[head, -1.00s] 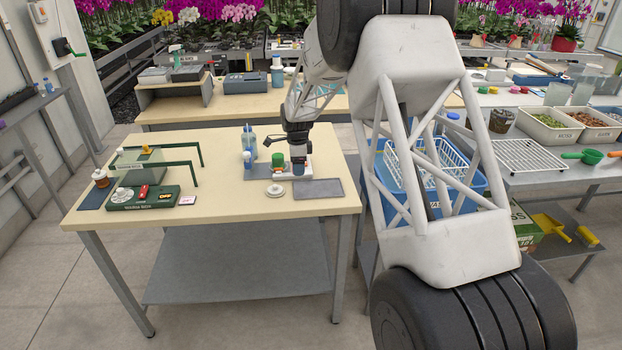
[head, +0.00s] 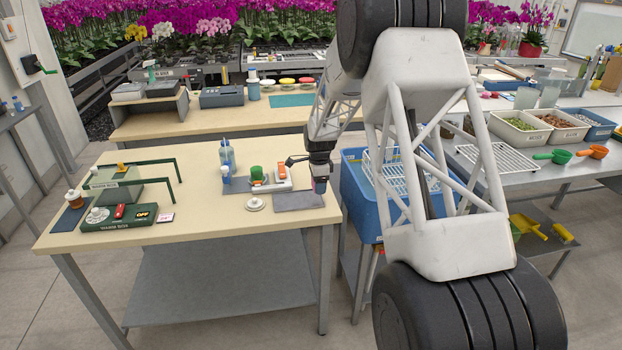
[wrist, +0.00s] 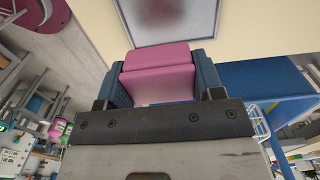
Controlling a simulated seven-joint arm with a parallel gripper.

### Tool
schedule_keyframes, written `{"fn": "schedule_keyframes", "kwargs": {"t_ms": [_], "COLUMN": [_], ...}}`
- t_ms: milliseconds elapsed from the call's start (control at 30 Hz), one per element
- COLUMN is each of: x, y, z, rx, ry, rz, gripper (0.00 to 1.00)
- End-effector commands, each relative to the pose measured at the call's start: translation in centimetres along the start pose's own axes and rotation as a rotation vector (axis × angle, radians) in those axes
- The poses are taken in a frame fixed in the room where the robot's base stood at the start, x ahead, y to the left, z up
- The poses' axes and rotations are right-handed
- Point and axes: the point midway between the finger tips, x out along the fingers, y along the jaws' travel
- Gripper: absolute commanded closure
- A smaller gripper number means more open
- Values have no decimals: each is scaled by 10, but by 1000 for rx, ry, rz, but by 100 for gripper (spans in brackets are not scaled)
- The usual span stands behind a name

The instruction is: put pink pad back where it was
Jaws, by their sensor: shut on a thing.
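My gripper (head: 319,186) is at the right edge of the table, above and beside the grey mat (head: 290,203). It is shut on the pink pad (wrist: 158,75), which shows as a pink block between the two blue-grey fingers in the wrist view. In the head view the pad is small and mostly hidden by the fingers. The grey mat also shows ahead of the fingertips in the wrist view (wrist: 137,38), with a dark reddish blotch on it. A white holder (head: 268,187) with a green item (head: 257,172) and an orange item (head: 281,173) stands left of my gripper.
Bottles (head: 227,157) stand behind the holder, and a round white lid (head: 255,204) lies in front. A green switch box (head: 119,216) is at the left. A blue tub (head: 358,205) with a white rack is close at the right. The table's (head: 210,240) front middle is clear.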

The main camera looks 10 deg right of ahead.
Motion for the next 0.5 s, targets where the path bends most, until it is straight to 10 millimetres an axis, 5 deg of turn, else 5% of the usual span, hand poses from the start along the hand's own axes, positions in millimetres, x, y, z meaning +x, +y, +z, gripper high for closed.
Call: {"fn": "schedule_keyframes", "kwargs": {"t_ms": [500], "x": [2], "y": [-12], "z": [0], "rx": [0], "ry": [0], "rz": [1], "gripper": [69]}}
